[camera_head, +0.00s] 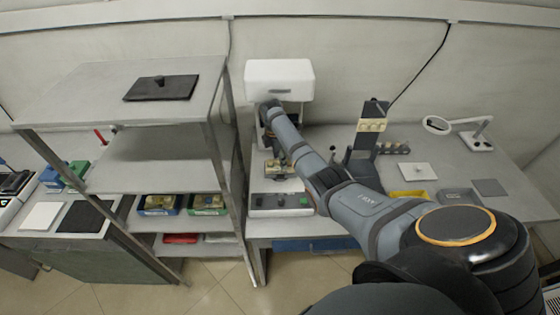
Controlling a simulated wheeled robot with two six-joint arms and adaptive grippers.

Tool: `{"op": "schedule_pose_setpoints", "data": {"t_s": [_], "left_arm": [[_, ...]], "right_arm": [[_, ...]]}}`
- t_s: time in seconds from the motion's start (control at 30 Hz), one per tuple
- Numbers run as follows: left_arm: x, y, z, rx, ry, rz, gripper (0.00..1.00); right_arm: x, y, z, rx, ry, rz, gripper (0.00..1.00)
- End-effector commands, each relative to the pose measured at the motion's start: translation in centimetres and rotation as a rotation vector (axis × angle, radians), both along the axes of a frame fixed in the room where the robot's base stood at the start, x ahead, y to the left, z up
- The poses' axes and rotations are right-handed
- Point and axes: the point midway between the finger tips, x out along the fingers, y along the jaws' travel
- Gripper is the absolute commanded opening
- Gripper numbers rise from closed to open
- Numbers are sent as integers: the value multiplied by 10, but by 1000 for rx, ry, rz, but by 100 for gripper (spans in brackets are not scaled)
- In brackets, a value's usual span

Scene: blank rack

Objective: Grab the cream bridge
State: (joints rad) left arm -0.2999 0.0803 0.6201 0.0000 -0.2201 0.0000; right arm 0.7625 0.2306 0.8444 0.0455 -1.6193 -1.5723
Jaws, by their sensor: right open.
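A cream part (283,168) sits low in the white bench machine (280,78), above its base with buttons. Another cream piece (372,125) is on the dark upright stand (364,150) to the right. Both are small, and I cannot tell for sure which is the cream bridge. My right arm reaches from the lower right to the machine. My right gripper (268,128) is open beneath the machine's white head, above and slightly left of the low cream part. Its fingertips are small and partly hidden. My left gripper is out of view.
A grey shelf rack (225,130) stands close on the left, with blue and green bins (158,208) on a lower shelf. A yellow tray (408,196), a white plate (418,172) and a magnifier lamp (480,142) occupy the right bench.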

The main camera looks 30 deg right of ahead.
Motion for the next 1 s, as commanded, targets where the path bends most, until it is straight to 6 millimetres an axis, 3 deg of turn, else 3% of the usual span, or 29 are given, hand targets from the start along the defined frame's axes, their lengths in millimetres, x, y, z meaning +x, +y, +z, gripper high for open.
{"op": "schedule_pose_setpoints", "data": {"t_s": [0.13, 0.47, 0.8, 1.0], "left_arm": [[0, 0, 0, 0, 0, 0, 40], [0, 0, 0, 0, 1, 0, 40], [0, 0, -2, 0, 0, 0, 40], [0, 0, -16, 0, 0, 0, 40]], "right_arm": [[0, 0, 0, 0, 0, 0, 45], [0, 0, 0, 0, 0, 0, 0], [0, 0, 3, 0, 0, 0, 0], [1, -1, 28, -2, -5, 0, 0]]}}
